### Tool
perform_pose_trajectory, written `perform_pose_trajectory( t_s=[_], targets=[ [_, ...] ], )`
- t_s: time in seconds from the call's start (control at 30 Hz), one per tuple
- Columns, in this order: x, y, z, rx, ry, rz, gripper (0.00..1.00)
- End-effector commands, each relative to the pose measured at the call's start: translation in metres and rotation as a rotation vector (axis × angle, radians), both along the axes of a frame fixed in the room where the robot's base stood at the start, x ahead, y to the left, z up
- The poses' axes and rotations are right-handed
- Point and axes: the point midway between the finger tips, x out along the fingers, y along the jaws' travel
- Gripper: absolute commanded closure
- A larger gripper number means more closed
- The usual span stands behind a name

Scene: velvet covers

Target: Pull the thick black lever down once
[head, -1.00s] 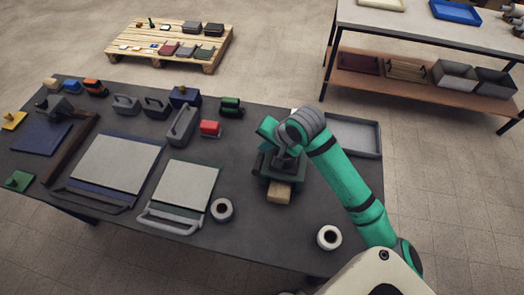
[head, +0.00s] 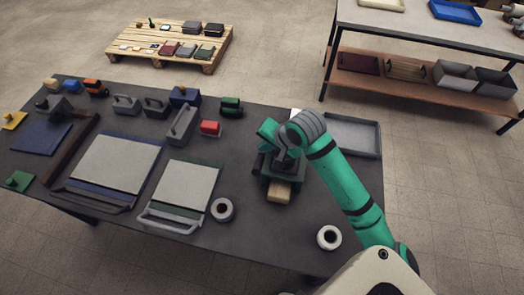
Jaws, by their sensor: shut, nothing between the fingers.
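A dark green and black press-like device (head: 268,172) stands on the dark table right of centre, with a wooden block (head: 279,192) at its front. My gripper (head: 284,160) is shut and empty, pointing down over the top of this device. My wrist covers most of the device's upper part, so a thick black lever there cannot be clearly made out. I cannot tell whether the fingers touch it. A second dark device with a knob (head: 42,102) stands at the table's far left, beside a long brown bar (head: 75,150).
Two flat boards with handles, the larger blue-edged (head: 115,163) and the smaller green-edged (head: 187,187), lie left of the device. A grey tray (head: 352,135) lies behind my arm. Several stampers and staplers line the back.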

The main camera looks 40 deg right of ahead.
Motion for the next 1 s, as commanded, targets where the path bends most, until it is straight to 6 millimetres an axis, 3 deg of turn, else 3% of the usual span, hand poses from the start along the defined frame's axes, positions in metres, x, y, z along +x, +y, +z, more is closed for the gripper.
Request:
perform_pose_trajectory(
  t_s=[0.03, 1.0],
  targets=[
    [-0.0037, 0.0083, -0.0112, 0.016, 0.031, 0.013, 1.0],
    [-0.0059, 0.0115, -0.0209, 0.019, 0.032, 0.01, 1.0]
  ],
)
